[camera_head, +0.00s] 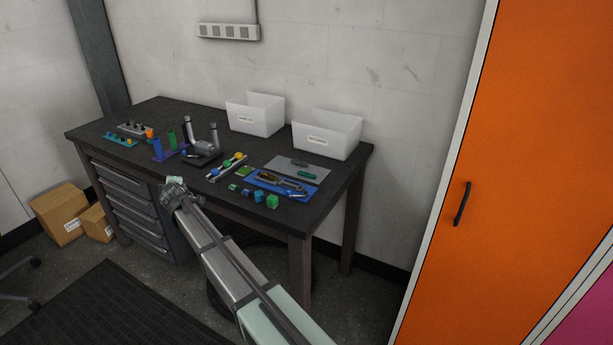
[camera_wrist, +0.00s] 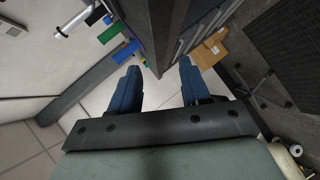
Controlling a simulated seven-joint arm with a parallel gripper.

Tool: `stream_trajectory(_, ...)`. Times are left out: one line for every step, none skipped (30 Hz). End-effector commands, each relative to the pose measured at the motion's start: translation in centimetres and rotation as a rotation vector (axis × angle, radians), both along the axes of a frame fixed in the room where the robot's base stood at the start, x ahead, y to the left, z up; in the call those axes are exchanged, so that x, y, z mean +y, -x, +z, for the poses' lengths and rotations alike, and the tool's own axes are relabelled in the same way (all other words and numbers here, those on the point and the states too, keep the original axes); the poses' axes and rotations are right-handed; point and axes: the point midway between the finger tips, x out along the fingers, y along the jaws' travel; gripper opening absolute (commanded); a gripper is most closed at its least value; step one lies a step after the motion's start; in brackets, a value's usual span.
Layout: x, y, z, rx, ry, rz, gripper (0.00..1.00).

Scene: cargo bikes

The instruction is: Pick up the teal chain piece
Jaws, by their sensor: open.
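A small teal piece (camera_head: 306,174) lies on the grey mat at the right part of the dark workbench in the head view. It looks like the teal chain piece, but it is too small to make out links. My gripper (camera_head: 174,184) is at the bench's front edge, well to the left of the teal piece. In the wrist view my gripper (camera_wrist: 158,72) has its two blue fingers apart with nothing between them. The teal piece is not discernible in the wrist view.
The workbench (camera_head: 130,165) also holds two white bins (camera_head: 256,116) (camera_head: 326,136), a blue tray with tools (camera_head: 282,187), several small coloured blocks (camera_head: 272,201), a teal plate (camera_head: 122,141) and upright blue and green cylinders (camera_head: 157,147). Cardboard boxes (camera_head: 60,214) stand on the floor at left.

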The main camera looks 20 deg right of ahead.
Motion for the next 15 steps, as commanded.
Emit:
stream_trajectory(0.4,-1.0,1.8,-0.018,0.006,0.004,0.47)
stream_trajectory(0.4,-1.4,2.7,-0.025,0.01,0.004,0.47)
stream_trajectory(0.2,-1.9,3.8,-0.032,0.014,0.001,0.47)
stream_trajectory(0.0,-2.3,4.5,-0.034,0.019,-0.003,0.47)
stream_trajectory(-0.3,-2.7,5.3,-0.034,0.022,-0.008,0.47)
stream_trajectory(-0.9,-3.3,6.3,-0.031,0.024,-0.019,0.47)
stream_trajectory(-1.6,-3.8,6.8,-0.023,0.027,-0.031,0.47)
stream_trajectory(-2.5,-4.3,7.4,-0.012,0.03,-0.044,0.47)
stream_trajectory(-4.1,-5.1,8.2,0.009,0.033,-0.07,0.47)
stream_trajectory(-5.3,-5.5,8.4,0.03,0.032,-0.089,0.47)
stream_trajectory(-6.7,-5.8,8.6,0.053,0.034,-0.11,0.47)
stream_trajectory(-8.4,-6.2,8.8,0.084,0.032,-0.135,0.47)
stream_trajectory(-9.8,-6.5,8.9,0.11,0.031,-0.156,0.47)
stream_trajectory(-11.3,-6.7,8.9,0.137,0.03,-0.177,0.47)
stream_trajectory(-13.3,-7.0,8.9,0.179,0.026,-0.207,0.47)
